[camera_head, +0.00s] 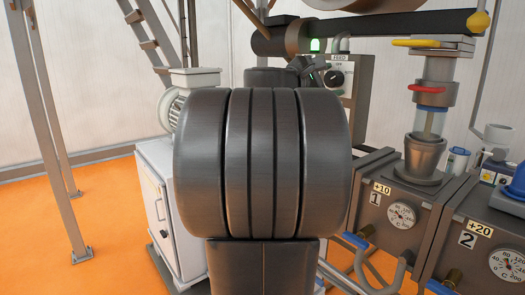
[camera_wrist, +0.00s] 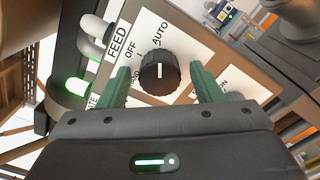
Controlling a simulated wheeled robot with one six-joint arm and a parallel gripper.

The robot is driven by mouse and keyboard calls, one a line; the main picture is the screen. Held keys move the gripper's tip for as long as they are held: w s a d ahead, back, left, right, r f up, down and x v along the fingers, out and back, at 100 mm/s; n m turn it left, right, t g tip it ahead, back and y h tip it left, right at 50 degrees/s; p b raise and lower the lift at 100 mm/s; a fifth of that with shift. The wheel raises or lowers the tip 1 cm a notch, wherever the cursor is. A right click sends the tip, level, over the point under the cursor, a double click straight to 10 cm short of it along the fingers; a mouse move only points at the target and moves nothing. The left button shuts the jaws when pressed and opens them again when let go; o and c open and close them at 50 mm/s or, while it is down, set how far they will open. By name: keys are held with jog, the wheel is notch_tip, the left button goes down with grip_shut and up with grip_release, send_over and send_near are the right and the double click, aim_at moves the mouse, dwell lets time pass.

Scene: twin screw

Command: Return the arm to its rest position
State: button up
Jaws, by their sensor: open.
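In the wrist view my gripper (camera_wrist: 160,88) has two green fingers, spread apart. They stand on either side of a black rotary knob (camera_wrist: 158,74) on a white panel marked FEED, OFF and AUTO. A gap shows between each finger and the knob, and nothing is held. In the head view my dark arm link fills the middle and hides most of the gripper. The knob also shows in the head view (camera_head: 334,78), on the grey control box (camera_head: 362,80).
Tanks with dials (camera_head: 402,214) stand at the right, with a glass-and-metal column (camera_head: 430,123) above. A white cabinet (camera_head: 155,190) stands at the left. Orange floor (camera_head: 115,250) is open there.

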jog(key=n+p, duration=0.1)
jog(key=p, duration=0.1)
jog(key=n+p, duration=0.3)
jog(key=shift+r+n+p, duration=0.25)
jog(key=shift+n+p, duration=0.05)
jog(key=shift+p, duration=0.1)
jog(key=n+p, duration=0.4)
jog(key=p, duration=0.2)
jog(key=shift+p, duration=0.35)
jog(key=shift+f+b+v, duration=0.15)
jog(key=shift+b+v, duration=0.25)
jog(key=shift+v, duration=0.65)
jog(key=shift+f+b+v, duration=0.15)
jog(key=shift+b+v, duration=0.25)
jog(key=shift+v, duration=0.6)
